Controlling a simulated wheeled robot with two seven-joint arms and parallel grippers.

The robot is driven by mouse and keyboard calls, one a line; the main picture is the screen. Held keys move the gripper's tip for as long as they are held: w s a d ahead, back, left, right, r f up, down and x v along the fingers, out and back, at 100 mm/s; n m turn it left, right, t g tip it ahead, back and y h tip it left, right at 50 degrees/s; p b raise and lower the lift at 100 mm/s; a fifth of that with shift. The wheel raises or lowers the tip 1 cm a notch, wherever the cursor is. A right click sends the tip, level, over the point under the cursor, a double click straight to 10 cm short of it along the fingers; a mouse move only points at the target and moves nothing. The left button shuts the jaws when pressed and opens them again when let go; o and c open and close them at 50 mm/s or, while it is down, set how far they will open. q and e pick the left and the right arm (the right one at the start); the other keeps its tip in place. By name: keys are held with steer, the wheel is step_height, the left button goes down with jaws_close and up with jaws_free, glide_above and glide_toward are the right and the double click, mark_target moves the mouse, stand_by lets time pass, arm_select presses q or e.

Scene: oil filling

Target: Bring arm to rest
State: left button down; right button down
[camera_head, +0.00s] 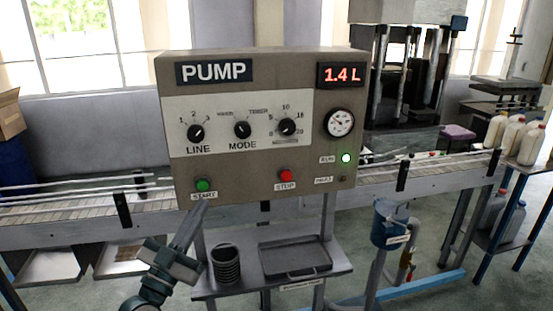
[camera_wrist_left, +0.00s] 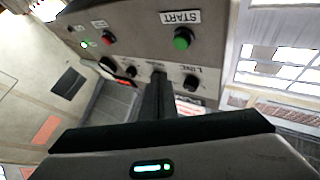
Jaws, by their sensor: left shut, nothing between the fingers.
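The grey pump panel (camera_head: 265,170) stands in the middle of the head view, with a red display (camera_head: 342,75) reading 1.4 L. The green START button (camera_head: 203,185) is at its lower left, and the red STOP button (camera_head: 286,175) is to the right of it. The green RUN lamp (camera_head: 346,158) is lit. My left gripper (camera_head: 197,215) is shut and empty, its tips just below the START button in the picture; I cannot tell whether they touch the panel. In the left wrist view its fingers (camera_wrist_left: 158,95) point at the panel, and the START button (camera_wrist_left: 182,39) shows beside them. My right gripper is not in view.
A shelf (camera_head: 340,268) below the panel holds a dark ribbed cup (camera_head: 225,264) and a grey tray (camera_head: 295,257). A conveyor (camera_head: 70,207) runs behind the panel. A blue container (camera_head: 390,226) with pipes stands to the right. Several filled bottles (camera_head: 513,135) stand at the far right.

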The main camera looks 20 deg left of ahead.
arm_select(q)
steer(key=s+d+f+m+g+h, duration=0.1)
steer(key=s+d+f+g, duration=0.2)
steer(key=f, duration=0.5)
steer(key=s+d+f+g, duration=0.2)
steer(key=d+f+g, duration=0.2)
steer(key=d+f, duration=0.25)
steer(key=s+d+f+m+g+h, duration=0.1)
steer(key=s+d+f+g, duration=0.15)
steer(key=f, duration=0.65)
steer(key=s+d+f+n+g+y, duration=0.15)
steer(key=s+f+g, duration=0.35)
steer(key=s+f, duration=0.5)
steer(key=s+f+n+g+y, duration=0.3)
steer(key=s+f+g, duration=0.25)
steer(key=s, duration=0.85)
step_height(320, 180, down, 29)
steer(key=g+b, duration=0.1)
steer(key=b, duration=0.2)
steer(key=s+a+f+b, duration=0.1)
steer(key=s+f, duration=0.8)
steer(key=f, duration=0.2)
steer(key=s+a+f+m+g+b, duration=0.1)
steer(key=s+a+f+b, duration=0.1)
steer(key=s+f, duration=0.7)
step_height(320, 180, down, 3)
steer(key=shift+s+a+r, duration=0.15)
steer(key=shift+s, duration=0.05)
